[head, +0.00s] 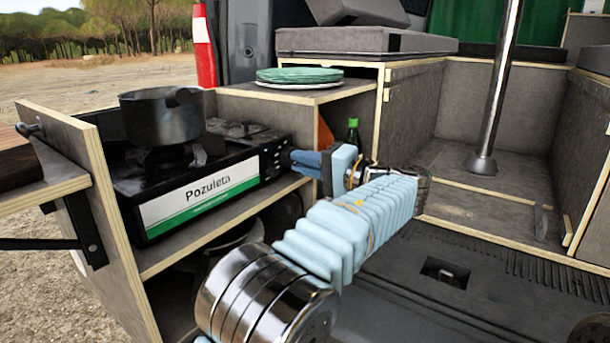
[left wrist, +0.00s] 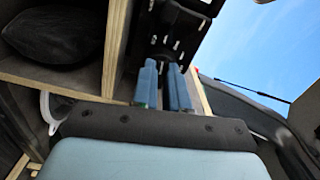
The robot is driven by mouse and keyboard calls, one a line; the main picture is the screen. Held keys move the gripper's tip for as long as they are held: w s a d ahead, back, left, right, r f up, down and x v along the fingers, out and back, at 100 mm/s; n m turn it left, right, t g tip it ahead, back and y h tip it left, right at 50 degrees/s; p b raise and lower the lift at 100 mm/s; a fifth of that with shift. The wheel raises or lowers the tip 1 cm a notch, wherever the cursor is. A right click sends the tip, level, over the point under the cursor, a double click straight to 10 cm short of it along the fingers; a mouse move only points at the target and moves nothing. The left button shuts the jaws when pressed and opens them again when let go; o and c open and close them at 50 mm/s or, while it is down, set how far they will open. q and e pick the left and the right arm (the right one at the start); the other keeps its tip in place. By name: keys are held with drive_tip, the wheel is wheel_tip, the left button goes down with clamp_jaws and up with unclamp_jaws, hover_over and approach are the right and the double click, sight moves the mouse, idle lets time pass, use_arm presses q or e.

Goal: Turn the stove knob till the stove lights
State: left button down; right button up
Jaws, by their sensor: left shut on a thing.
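The stove (head: 200,190) is a black camping stove with a white and green "Pozuleta" front, standing on the shelf of the wooden unit. My left gripper (head: 287,160) reaches to the stove's right end, with its blue fingers at the dark control panel. In the left wrist view the two blue fingers (left wrist: 164,72) point at the black stove panel (left wrist: 182,35). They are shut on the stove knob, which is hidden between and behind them. No flame shows at the burner under the pot. My right gripper is in neither view.
A dark pot (head: 160,118) stands on the stove's burner. Green plates (head: 299,75) lie stacked on the counter behind. A green bottle (head: 353,133) stands just behind my left gripper. The wooden side panel (head: 95,170) bounds the stove's left side.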

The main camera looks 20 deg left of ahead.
use_arm(q)
drive_tip(key=shift+f+n+b, duration=0.2)
drive_tip(key=shift+n+b, duration=1.6)
drive_tip(key=shift+n, duration=0.5)
drive_tip(key=c, duration=1.1)
unclamp_jaws()
drive_tip(key=shift+r, duration=0.1)
drive_tip(key=shift+c, duration=0.2)
drive_tip(key=p+v, duration=0.1)
drive_tip(key=v, duration=1.3)
drive_tip(key=shift+p, duration=0.4)
drive_tip(key=shift+w, duration=0.1)
